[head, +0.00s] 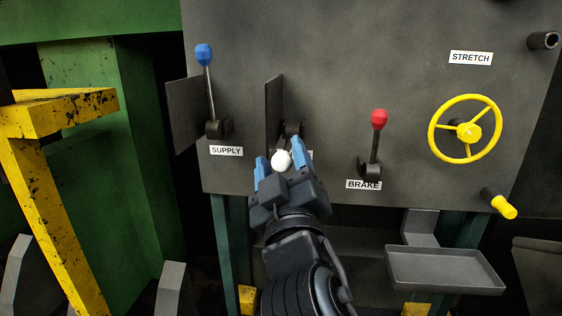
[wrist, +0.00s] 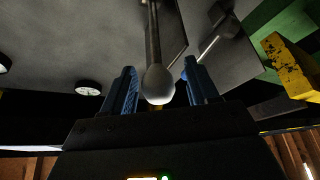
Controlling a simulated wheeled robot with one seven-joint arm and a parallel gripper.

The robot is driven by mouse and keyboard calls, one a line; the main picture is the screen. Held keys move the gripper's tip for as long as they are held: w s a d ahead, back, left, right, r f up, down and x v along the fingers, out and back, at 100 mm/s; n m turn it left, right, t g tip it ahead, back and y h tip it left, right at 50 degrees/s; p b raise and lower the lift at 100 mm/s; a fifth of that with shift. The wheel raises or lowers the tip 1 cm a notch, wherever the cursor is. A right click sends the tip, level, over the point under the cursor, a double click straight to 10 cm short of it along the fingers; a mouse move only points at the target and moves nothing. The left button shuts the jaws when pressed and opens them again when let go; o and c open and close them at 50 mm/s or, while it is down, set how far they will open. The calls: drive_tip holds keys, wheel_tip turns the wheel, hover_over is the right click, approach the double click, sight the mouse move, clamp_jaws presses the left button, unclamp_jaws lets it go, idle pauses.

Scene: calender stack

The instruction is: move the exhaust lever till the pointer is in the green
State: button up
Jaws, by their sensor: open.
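A lever with a white ball knob (head: 281,160) stands out from the grey panel between the SUPPLY and BRAKE levers. Its label is mostly hidden behind my gripper, so I cannot read it as exhaust. My gripper (head: 280,157) is open, with one blue finger on each side of the knob. In the wrist view the white knob (wrist: 158,84) sits between the two blue fingers, and its rod runs up to the panel. I cannot tell whether a finger touches it. A small round white gauge (wrist: 88,88) shows in the wrist view; its pointer and any green are too small to read.
A dark upright plate (head: 273,112) stands just left of the white-knobbed lever. The blue-knobbed SUPPLY lever (head: 204,56) is to the left, the red-knobbed BRAKE lever (head: 379,120) to the right. A yellow handwheel (head: 465,156), grey tray (head: 445,272) and yellow frame (head: 60,115) are farther out.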

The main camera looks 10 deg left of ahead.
drive_tip(key=b+v, duration=0.1)
drive_tip(key=v, duration=0.6)
drive_tip(key=shift+s+f, duration=0.2)
drive_tip(key=shift+s, duration=0.15)
drive_tip(key=s+d+f+m+g+h, duration=0.2)
drive_tip(key=s+d+f+m+g, duration=0.25)
drive_tip(key=s+d+f, duration=1.45)
drive_tip(key=s+d+f+m+g+h, duration=0.1)
drive_tip(key=s+d+m+h, duration=0.15)
drive_tip(key=s, duration=0.65)
drive_tip(key=s+d+m+g+h, duration=0.1)
drive_tip(key=s+d+m, duration=0.2)
drive_tip(key=s, duration=0.7)
wheel_tip(320, 180, up, 12)
drive_tip(key=p, duration=1.2)
drive_tip(key=shift+w+d, duration=0.15)
drive_tip(key=shift+w, duration=0.05)
drive_tip(key=shift+y, duration=0.25)
idle(1.0)
